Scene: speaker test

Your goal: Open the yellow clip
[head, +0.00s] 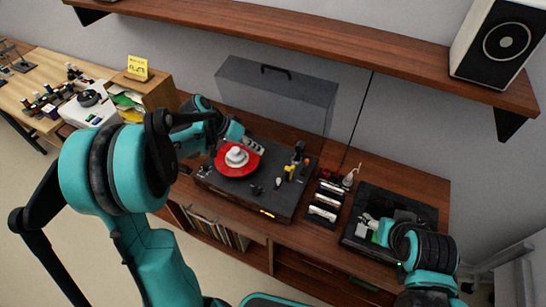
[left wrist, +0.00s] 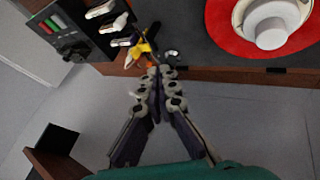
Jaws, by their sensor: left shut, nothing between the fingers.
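The small yellow clip (head: 289,170) is on the dark turntable (head: 222,188), to the right of the red record in the head view. In the left wrist view the yellow clip (left wrist: 142,48) lies just beyond and a little left of my fingertips, with small dark and whitish parts around it. Whether it is open or shut is too small to tell. My left gripper (head: 254,145) is over the turntable's back edge; in the left wrist view its fingers (left wrist: 160,72) meet at the tips with nothing between them. My right gripper (head: 368,229) is at the black device on the right, its fingers unclear.
The red record (head: 226,171) carries a white round piece (head: 237,155). A row of silver and red parts (head: 323,205) lies right of the turntable. A grey case (head: 290,98) stands behind. A shelf (head: 290,42) with a speaker (head: 505,42) hangs above.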

